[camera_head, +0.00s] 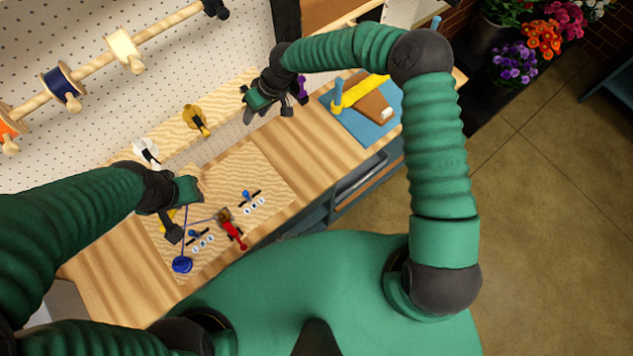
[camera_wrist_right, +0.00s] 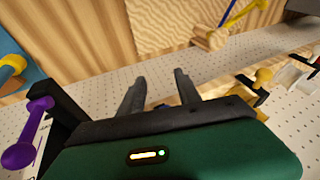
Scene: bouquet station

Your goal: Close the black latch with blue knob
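My right gripper (camera_head: 267,113) is at the wooden strip along the foot of the pegboard. In the right wrist view its two fingers (camera_wrist_right: 159,80) stand apart with nothing between their tips. A small dark blue patch (camera_wrist_right: 159,105) shows between the finger bases, just above the gripper's body; it may be the blue knob, but the latch itself is mostly hidden there. A latch with a purple knob (camera_wrist_right: 24,150) is beside the gripper on one side, and a black latch with a yellow knob (camera_wrist_right: 263,76) on the other. My left gripper (camera_head: 180,212) is over the wooden board; its fingers are unclear.
The wooden board (camera_head: 270,185) carries blue-knobbed black bars (camera_head: 248,197), a red handle (camera_head: 235,235) and a blue disc (camera_head: 182,265). A yellow latch (camera_head: 196,119) and a white latch (camera_head: 146,149) stand left of my right gripper. A blue mat (camera_head: 350,122) lies right.

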